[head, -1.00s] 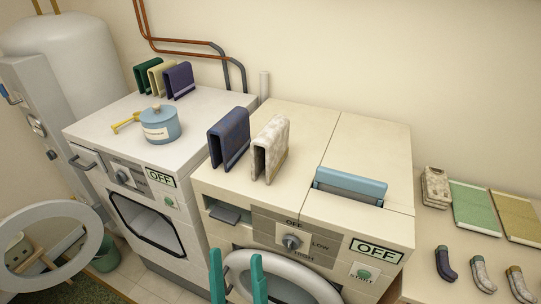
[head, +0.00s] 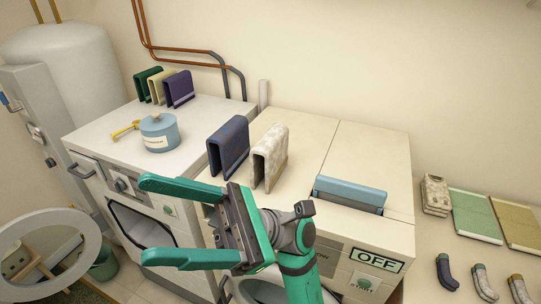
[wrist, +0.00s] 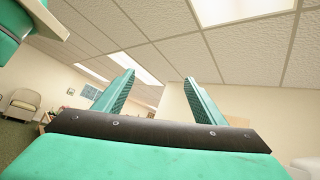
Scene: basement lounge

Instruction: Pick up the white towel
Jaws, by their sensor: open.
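The white towel (head: 269,157) is a folded, mottled off-white cloth standing upright on top of the right-hand machine (head: 300,200). A dark blue towel (head: 228,146) stands just to its left, with a narrow gap between them. My gripper (head: 158,222) is open and empty, in front of the machines, with its fingers pointing left in the head view. It is apart from the white towel, which is up and to the right of the fingertips there.
The left machine (head: 95,140) holds a blue pot (head: 159,133) and several folded towels (head: 179,88). A blue handle (head: 350,191) stands right of the white towel. A side table (head: 428,232) holds folded cloths and socks.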

